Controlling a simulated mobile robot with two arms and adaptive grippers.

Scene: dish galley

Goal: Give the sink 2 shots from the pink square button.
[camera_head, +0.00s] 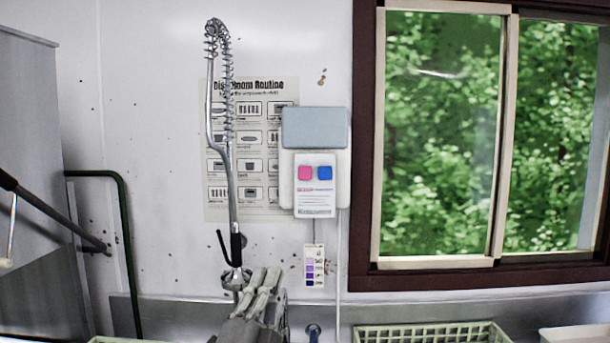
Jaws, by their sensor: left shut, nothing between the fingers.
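The dispenser has a grey-blue top cover and a printed label under the buttons. My left gripper (266,272) is at the bottom middle, below and left of the dispenser, with its fingers pointing up. It is shut and empty, apart from the buttons. The sink itself is not clearly in view. My right gripper is not in view.
A spring-hose tap (232,170) stands just left of the dispenser, close to my left gripper. A poster (216,190) hangs behind it. A colour strip (314,267) hangs below the dispenser. A pale green rack (432,333) is at the bottom right, under the window (440,150).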

